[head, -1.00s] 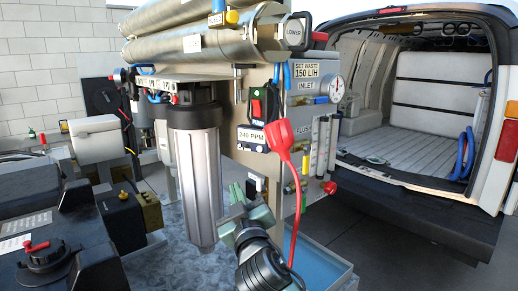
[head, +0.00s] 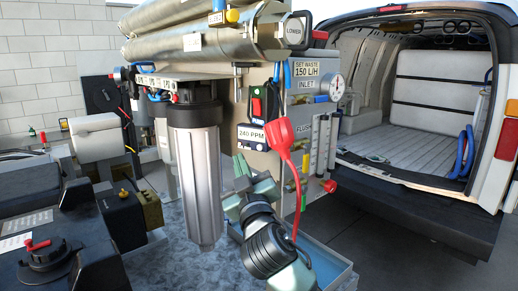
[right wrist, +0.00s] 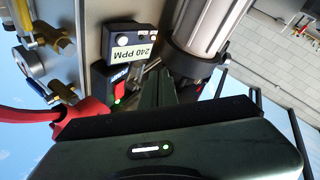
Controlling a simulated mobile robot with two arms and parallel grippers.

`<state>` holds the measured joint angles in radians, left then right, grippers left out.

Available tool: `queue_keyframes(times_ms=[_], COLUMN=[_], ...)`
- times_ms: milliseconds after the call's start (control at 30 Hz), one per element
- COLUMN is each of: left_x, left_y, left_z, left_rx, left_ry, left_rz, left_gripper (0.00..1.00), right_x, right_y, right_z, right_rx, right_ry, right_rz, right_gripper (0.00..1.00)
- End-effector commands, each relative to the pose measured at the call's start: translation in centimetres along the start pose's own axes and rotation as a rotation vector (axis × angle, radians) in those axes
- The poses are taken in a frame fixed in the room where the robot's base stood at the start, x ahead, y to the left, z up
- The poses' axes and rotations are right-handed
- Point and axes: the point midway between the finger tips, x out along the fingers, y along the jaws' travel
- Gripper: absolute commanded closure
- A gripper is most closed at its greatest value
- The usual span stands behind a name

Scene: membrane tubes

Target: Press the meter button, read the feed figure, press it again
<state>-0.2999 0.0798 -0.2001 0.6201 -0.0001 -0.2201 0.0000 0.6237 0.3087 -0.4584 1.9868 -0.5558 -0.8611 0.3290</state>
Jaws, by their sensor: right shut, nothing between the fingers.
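The meter (head: 251,137) is a small dark box on the grey panel, with a white plate reading 240 PPM. My right gripper (head: 243,167) is shut and empty, just below the meter in the head view. A gap shows between them in that view. In the right wrist view its dark fingers (right wrist: 162,92) lie below and right of the meter, apart from its plate. My left gripper is not in view.
A red switch (head: 256,107) sits above the meter. A red handle (head: 280,134) with a red cable hangs close on its right. A grey filter housing (head: 196,170) stands left of my gripper.

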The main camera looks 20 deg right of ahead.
Motion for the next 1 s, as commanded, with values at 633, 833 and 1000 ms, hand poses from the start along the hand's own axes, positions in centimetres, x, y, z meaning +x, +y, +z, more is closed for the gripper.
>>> queue_keyframes(times_ms=[633, 833, 1000], left_x=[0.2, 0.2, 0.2], left_y=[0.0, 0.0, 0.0], left_z=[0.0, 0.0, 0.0], left_rx=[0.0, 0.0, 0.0], left_ry=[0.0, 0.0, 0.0], left_rz=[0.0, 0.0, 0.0], left_gripper=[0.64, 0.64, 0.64], right_x=[4.3, 4.4, 4.3], right_y=[3.2, 3.3, 3.2], right_z=[3.1, 3.2, 3.1], right_rx=[0.0, 0.0, 0.0], right_ry=[0.0, 0.0, 0.0], right_rz=[0.001, 0.001, 0.001], right_gripper=[1.0, 1.0, 1.0])
